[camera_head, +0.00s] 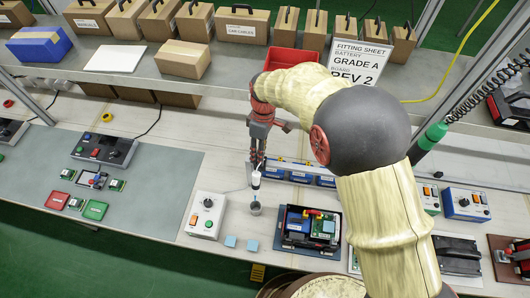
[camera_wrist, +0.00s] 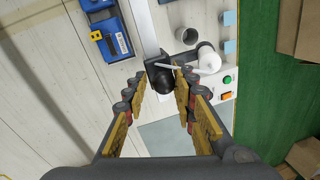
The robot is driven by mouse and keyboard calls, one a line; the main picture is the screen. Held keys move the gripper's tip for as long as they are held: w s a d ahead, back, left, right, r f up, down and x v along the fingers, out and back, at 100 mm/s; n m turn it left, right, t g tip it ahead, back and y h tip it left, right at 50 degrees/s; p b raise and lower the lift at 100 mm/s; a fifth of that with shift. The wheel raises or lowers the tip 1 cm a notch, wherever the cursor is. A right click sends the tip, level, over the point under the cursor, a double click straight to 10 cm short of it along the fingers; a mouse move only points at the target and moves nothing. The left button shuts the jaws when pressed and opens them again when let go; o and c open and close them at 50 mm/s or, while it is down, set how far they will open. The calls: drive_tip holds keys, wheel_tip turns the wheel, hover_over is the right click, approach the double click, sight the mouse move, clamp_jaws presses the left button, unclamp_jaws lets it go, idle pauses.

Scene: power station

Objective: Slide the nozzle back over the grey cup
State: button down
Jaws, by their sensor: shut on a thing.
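The nozzle (camera_head: 256,180) shows in the head view as a small light piece under my gripper (camera_head: 258,158). In the wrist view its dark body (camera_wrist: 161,78) sits between the fingertips of my gripper (camera_wrist: 163,84), which is shut on it. A thin pale arm runs from it to a white round part (camera_wrist: 208,60). The small grey cup (camera_head: 255,208) stands on the bench, below the nozzle in the head view. In the wrist view the cup (camera_wrist: 188,36) is above and right of the nozzle, apart from it. The nozzle's lower tip is hard to make out.
A white control box (camera_head: 205,215) with a knob and buttons stands left of the cup. Two blue squares (camera_head: 230,241) lie in front. A dark tray (camera_head: 308,230) with parts is to the right. Blue bins (camera_head: 300,176) stand behind.

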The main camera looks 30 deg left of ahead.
drive_tip(key=shift+s+f, duration=0.25)
drive_tip(key=shift+s, duration=0.2)
drive_tip(key=c, duration=1.9)
unclamp_jaws()
drive_tip(key=shift+o, duration=1.3)
drive_tip(key=shift+s+a, duration=0.15)
drive_tip(key=shift+s, duration=0.05)
drive_tip(key=shift+w+r, duration=0.1)
drive_tip(key=shift+w, duration=0.05)
drive_tip(key=shift+w+r, duration=0.15)
drive_tip(key=shift+w, duration=0.05)
drive_tip(key=shift+w+r, duration=0.1)
drive_tip(key=shift+r, duration=0.15)
wheel_tip(320, 180, up, 11)
drive_tip(key=w, duration=0.2)
drive_tip(key=shift+a+r, duration=0.15)
